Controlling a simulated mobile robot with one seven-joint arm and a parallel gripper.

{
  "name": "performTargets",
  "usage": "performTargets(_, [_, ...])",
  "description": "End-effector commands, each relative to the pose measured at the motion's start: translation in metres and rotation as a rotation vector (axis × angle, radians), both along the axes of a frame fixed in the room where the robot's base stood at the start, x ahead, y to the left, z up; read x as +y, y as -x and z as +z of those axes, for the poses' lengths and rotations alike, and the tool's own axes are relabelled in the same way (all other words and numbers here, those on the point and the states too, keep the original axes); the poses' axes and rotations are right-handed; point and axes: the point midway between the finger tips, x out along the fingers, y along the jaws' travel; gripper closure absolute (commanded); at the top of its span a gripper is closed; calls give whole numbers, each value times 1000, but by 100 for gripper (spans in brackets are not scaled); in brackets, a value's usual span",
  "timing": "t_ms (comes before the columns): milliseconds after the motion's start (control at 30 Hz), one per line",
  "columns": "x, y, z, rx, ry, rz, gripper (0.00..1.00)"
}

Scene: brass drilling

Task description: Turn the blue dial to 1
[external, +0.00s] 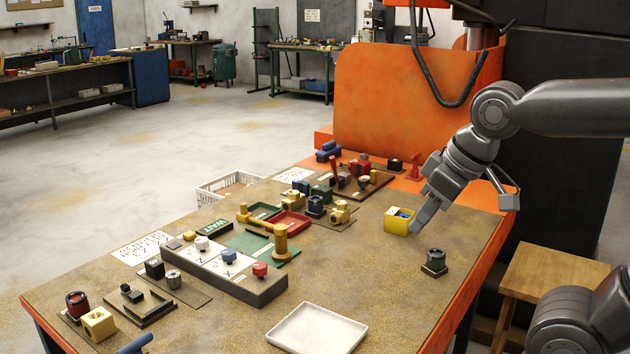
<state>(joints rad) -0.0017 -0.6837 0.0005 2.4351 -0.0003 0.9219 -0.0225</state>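The blue dial (228,257) is the middle knob on a long grey control panel (265,289) near the front of the table. A white dial (202,243) stands to its left and a red dial (260,269) to its right. Black marks show on the white plate around the dials, but the dial's setting is too small to read. My gripper (422,222) points down over the right side of the table, beside a yellow box (397,223) and well away from the blue dial. I cannot tell whether its fingers are open or shut.
A yellow post fixture (280,243) on a green plate stands just behind the panel. Several fittings crowd the back. The table between panel and gripper is mostly clear.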

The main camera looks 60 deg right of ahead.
Motion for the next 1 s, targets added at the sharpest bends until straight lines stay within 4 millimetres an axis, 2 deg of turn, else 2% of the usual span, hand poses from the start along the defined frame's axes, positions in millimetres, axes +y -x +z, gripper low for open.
performTargets(33, [0, -13, 6, 16, 5, 12, 75])
performTargets(200, [2, -62, 30, 71, 30, 66, 62])
performTargets(367, [5, -111, 43, 123, 50, 118, 49])
performTargets(500, [7, -157, 48, 168, 65, 166, 49])
performTargets(767, [13, -241, 39, 253, 89, 254, 49])
performTargets(1000, [19, -317, 11, 328, 104, 338, 49])
